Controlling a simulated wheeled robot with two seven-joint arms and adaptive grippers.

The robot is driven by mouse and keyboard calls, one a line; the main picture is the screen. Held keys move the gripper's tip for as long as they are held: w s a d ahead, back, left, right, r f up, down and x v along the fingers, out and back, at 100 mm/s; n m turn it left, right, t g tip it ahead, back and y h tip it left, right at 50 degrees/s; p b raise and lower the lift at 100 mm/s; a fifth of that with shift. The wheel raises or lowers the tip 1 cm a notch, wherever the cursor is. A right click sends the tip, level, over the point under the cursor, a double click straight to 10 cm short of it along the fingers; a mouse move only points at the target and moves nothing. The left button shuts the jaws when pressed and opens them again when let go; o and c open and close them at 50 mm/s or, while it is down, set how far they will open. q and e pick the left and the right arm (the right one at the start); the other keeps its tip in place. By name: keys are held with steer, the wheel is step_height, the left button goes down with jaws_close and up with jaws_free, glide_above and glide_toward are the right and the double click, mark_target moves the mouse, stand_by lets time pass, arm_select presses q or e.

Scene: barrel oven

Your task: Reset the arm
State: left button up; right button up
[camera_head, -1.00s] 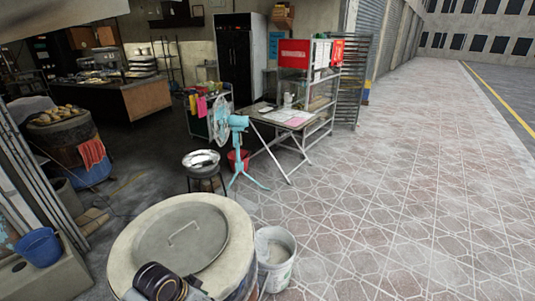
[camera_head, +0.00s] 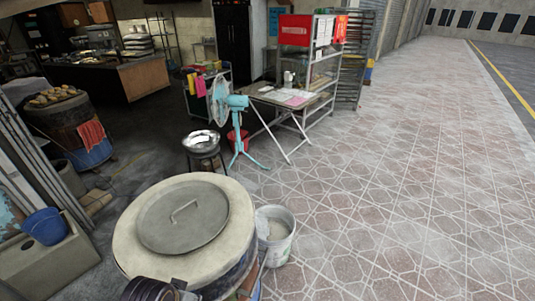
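A part of my arm (camera_head: 155,289) shows at the bottom edge, in front of the barrel oven. It is cut off by the frame, and no gripper fingers can be made out. The barrel oven (camera_head: 130,240) has a pale rounded top, and its round grey lid (camera_head: 160,228) with a bar handle (camera_head: 184,211) lies flat on it. Neither gripper is in view.
A white bucket (camera_head: 279,250) stands right beside the oven. A metal bowl (camera_head: 202,141) sits on a stool behind it, near a blue fan (camera_head: 237,103) and a folding table (camera_head: 262,100). A blue bucket (camera_head: 46,227) is at left. The tiled floor (camera_head: 400,220) at right is clear.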

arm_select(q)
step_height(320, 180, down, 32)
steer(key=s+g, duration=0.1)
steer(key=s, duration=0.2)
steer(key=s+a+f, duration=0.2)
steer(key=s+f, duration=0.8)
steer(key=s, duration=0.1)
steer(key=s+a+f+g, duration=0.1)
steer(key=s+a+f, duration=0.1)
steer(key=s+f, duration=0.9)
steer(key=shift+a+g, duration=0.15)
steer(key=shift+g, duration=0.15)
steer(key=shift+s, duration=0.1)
